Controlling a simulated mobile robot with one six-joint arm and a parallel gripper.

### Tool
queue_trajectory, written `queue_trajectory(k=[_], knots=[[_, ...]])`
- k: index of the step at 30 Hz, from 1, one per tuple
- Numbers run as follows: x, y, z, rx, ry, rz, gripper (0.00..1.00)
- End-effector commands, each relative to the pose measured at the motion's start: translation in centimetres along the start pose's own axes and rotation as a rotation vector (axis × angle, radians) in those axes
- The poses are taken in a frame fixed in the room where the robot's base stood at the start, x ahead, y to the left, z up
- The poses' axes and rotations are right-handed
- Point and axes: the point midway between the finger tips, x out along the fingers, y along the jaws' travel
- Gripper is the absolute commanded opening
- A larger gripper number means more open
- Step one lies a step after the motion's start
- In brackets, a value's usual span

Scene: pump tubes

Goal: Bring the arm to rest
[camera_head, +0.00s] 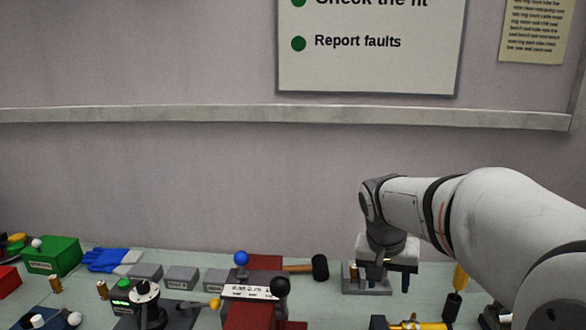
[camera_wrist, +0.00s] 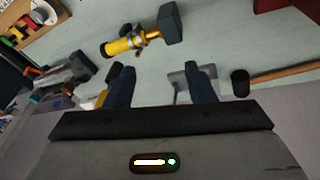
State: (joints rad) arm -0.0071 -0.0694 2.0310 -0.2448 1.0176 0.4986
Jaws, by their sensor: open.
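My gripper (camera_head: 388,277) hangs pointing down at the right of the bench in the head view, over or close to a grey block (camera_head: 366,288) with a brass piece in it. In the wrist view its two dark blue fingers (camera_wrist: 162,80) stand apart with nothing held between them. A grey plate or block (camera_wrist: 178,84) shows between and behind the fingers. I cannot tell how high the fingertips are above it. My arm reaches in from the right edge of the head view.
A yellow and brass pump tube (camera_wrist: 128,44) lies near the gripper. A hammer (camera_head: 320,267) lies to its left. A red fixture (camera_head: 250,314) with blue and black knobs stands further left, beyond it a green box (camera_head: 50,256) and blue gloves (camera_head: 108,259). A wall stands behind.

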Motion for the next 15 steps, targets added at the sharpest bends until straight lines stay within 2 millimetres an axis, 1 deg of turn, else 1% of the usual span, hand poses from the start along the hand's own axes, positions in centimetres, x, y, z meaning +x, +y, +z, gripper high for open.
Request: queue_trajectory(k=[1, 5, 6, 9, 12, 15], knots=[[-0.3, 0.4, 2.0, -0.036, -0.002, -0.024, 0.49], [-0.3, 1.0, 6.8, -0.137, -0.004, -0.084, 0.49], [-0.2, 1.2, 8.2, -0.167, -0.003, -0.103, 0.49], [0.1, 1.5, 11.5, -0.238, 0.003, -0.143, 0.49], [0.6, 1.7, 14.2, -0.293, 0.008, -0.176, 0.49], [1.0, 1.9, 15.9, -0.331, 0.015, -0.198, 0.49]])
